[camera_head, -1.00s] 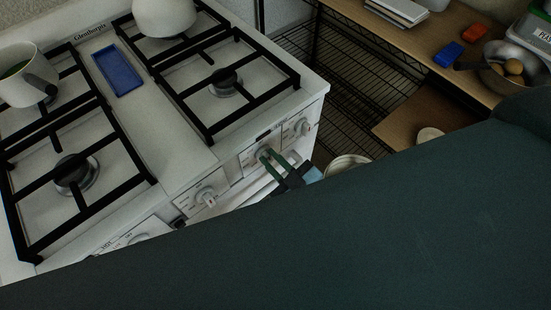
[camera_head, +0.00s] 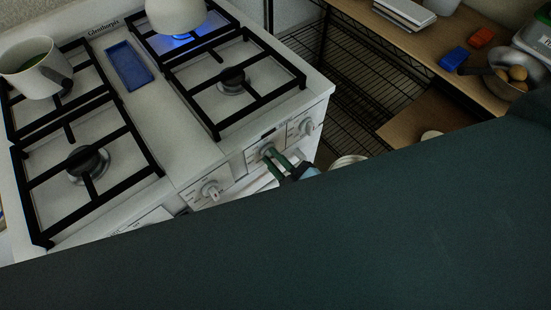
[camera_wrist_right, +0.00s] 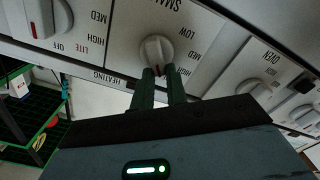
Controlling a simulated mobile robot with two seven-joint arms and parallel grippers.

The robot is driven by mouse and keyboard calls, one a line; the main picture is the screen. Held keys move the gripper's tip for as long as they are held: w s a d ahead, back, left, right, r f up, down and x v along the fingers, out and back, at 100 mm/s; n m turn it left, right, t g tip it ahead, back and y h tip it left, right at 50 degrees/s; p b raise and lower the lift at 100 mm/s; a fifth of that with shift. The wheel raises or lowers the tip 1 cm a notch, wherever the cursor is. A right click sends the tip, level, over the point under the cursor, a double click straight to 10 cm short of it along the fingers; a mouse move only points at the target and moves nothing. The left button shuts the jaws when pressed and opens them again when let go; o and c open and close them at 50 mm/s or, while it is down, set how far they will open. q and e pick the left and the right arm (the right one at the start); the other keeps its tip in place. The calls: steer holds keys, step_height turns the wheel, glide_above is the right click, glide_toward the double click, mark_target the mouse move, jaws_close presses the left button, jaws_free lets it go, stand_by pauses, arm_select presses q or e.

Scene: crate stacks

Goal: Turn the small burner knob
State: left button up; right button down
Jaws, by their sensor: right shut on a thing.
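The small burner knob (camera_wrist_right: 156,52) is a round white dial with a red mark, under the word "SMALL" on the stove's front panel in the right wrist view. My right gripper (camera_wrist_right: 160,76) is shut on this knob, its two green fingers on either side of its grip. In the head view my right gripper (camera_head: 276,156) meets the same knob (camera_head: 264,150) on the stove front. A blue flame (camera_head: 180,38) shows at the back burner under the white pot (camera_head: 175,12). My left gripper is not in view.
Other knobs sit beside it, one at left (camera_head: 211,190) and one at right (camera_head: 306,127). A wooden shelf (camera_head: 425,45) stands at right. My dark arm covers the lower picture.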

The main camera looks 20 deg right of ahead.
steer(key=c, duration=1.4)
jaws_free()
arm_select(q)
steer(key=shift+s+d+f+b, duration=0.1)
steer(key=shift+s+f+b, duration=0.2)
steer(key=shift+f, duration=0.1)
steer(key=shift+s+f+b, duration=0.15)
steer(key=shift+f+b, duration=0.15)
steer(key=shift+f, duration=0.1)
arm_select(e)
steer(key=v, duration=0.8)
